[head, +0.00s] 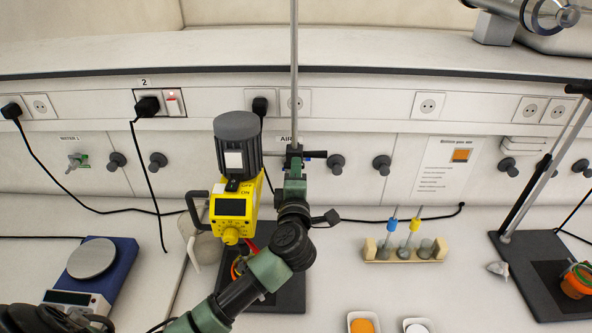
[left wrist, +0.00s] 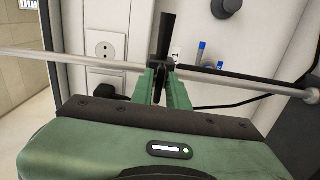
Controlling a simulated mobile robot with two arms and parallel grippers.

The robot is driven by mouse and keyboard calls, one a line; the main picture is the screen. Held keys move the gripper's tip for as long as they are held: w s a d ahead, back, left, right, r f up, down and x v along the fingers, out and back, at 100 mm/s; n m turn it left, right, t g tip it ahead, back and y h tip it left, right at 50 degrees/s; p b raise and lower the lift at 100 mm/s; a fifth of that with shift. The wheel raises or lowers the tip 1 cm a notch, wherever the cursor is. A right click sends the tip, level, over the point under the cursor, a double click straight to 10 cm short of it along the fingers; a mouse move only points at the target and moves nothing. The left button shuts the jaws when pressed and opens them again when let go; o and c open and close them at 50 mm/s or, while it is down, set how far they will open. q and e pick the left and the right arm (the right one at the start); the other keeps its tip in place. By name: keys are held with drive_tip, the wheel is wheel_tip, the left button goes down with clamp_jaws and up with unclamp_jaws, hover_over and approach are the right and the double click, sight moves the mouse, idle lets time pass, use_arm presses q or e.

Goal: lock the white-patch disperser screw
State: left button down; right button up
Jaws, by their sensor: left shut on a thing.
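The disperser (head: 236,180) with the white patch (head: 234,160) has a grey motor top and a yellow body with a dark display. It hangs upright beside a metal rod (head: 294,70). A black clamp with its screw (head: 293,154) sits on the rod, right of the disperser. My left gripper (head: 294,172) is at this clamp, its fingers pointing up. In the left wrist view the green fingers (left wrist: 165,88) are shut on the black screw part (left wrist: 160,68) against the rod (left wrist: 80,58). The fingers partly hide the screw; its turn position cannot be told.
A dark stand base (head: 285,298) lies below. A blue scale (head: 110,262) stands left and a wooden rack (head: 403,251) with tubes stands right. Two small dishes are at the front. Another stand base (head: 535,270) is far right. Cables run along the wall.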

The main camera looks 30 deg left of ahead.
idle(0.3)
use_arm(q)
drive_tip(key=c, duration=1.4)
unclamp_jaws()
drive_tip(key=shift+c, duration=0.2)
drive_tip(key=b+v, duration=0.2)
drive_tip(key=v, duration=0.5)
drive_tip(key=shift+s+d, duration=0.2)
drive_tip(key=shift+s, duration=0.1)
